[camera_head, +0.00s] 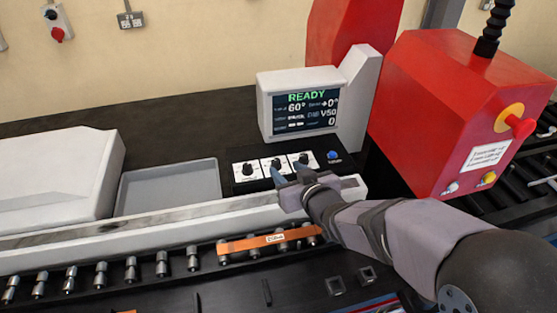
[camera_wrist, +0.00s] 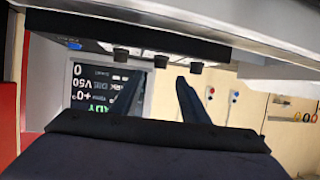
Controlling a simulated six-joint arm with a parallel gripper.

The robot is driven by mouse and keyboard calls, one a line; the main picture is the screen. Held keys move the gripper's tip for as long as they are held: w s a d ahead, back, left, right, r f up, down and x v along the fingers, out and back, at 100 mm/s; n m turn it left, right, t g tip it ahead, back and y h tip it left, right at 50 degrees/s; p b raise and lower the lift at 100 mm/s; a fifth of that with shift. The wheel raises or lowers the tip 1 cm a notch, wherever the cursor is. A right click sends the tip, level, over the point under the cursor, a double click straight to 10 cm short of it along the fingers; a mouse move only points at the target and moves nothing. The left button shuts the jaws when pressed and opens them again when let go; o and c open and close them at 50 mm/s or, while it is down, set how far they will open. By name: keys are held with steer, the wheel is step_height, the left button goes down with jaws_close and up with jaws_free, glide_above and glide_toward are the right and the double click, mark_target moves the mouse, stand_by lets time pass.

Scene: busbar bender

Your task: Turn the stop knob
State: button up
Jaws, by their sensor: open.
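Three black knobs sit in a row on white plates on the control panel: a left knob (camera_head: 247,168), a middle knob (camera_head: 276,163) and a right knob (camera_head: 303,158). Their labels are too small to read, so I cannot tell which is the stop knob. My gripper (camera_head: 287,173) is open and empty, close to the middle and right knobs. In the wrist view, which is upside down, the middle knob (camera_wrist: 160,61) lines up between the spread fingertips (camera_wrist: 161,77). I cannot tell whether the fingers touch any knob.
A display (camera_head: 306,110) reading READY and 60° stands behind the knobs. A blue button (camera_head: 333,155) is right of them. A grey tray (camera_head: 168,187) lies left. A red housing (camera_head: 450,110) with an emergency stop (camera_head: 520,126) stands right. An orange bar (camera_head: 265,240) lies in front.

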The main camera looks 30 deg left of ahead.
mark_target(276, 161)
steer(key=shift+p+x, duration=1.45)
steer(key=shift+x, duration=2.05)
steer(key=c, duration=1)
